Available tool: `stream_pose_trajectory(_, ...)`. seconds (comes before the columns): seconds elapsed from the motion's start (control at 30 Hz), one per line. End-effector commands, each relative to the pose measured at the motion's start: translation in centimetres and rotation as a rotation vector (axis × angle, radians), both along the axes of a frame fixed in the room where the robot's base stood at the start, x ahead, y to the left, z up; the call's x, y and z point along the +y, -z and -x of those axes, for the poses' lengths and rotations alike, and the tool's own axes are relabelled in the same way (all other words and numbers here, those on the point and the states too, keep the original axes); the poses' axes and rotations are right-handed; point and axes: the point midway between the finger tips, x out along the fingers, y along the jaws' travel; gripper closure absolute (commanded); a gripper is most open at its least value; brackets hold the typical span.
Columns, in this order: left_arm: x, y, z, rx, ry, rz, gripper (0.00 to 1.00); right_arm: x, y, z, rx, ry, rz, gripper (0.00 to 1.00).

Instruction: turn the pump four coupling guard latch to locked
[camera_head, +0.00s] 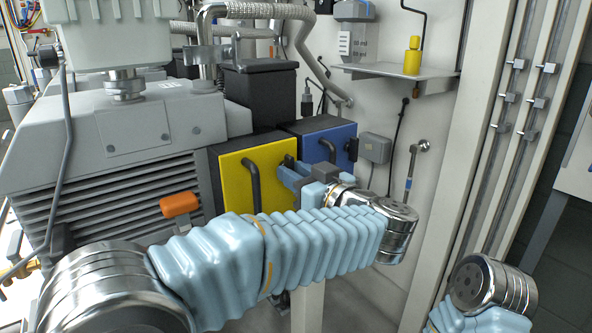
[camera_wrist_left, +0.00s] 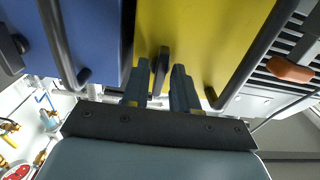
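A yellow guard panel (camera_head: 236,172) with a curved dark handle (camera_head: 253,186) stands in the middle of the head view. A small dark latch (camera_head: 290,161) sits at its right edge. In the left wrist view the latch (camera_wrist_left: 160,70) is a black tab on the yellow face, standing roughly along the fingers. My left gripper (camera_head: 291,174) is open at the latch. Its two fingers (camera_wrist_left: 158,90) lie on either side of the tab, with gaps visible; I cannot tell whether either touches it. No label naming pump four is readable. My right gripper is out of view.
A blue guard box (camera_head: 325,146) with its own dark latch (camera_head: 352,149) stands just right of the yellow one. An orange knob (camera_head: 180,204) is left of it, near my left arm.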

Motion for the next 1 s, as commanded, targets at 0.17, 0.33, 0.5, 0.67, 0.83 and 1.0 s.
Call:
stream_pose_trajectory(0.17,0.0,-0.1,0.0,-0.002,0.0,0.002,0.61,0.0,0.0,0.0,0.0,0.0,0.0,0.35)
stream_pose_trajectory(0.33,0.0,-0.1,0.0,-0.003,0.0,0.003,0.61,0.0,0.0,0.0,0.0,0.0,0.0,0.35)
stream_pose_trajectory(0.5,-0.2,-0.1,0.2,-0.003,0.0,0.004,0.61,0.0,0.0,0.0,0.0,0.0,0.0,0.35)
stream_pose_trajectory(0.67,-0.5,-0.1,0.7,-0.003,-0.001,0.004,0.61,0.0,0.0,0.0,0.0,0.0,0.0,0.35)
stream_pose_trajectory(0.83,-1.0,-0.1,1.3,-0.004,0.0,0.003,0.61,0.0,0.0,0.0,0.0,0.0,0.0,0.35)
stream_pose_trajectory(1.0,-1.2,-0.1,1.6,-0.004,0.0,0.003,0.61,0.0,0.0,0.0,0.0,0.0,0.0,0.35)
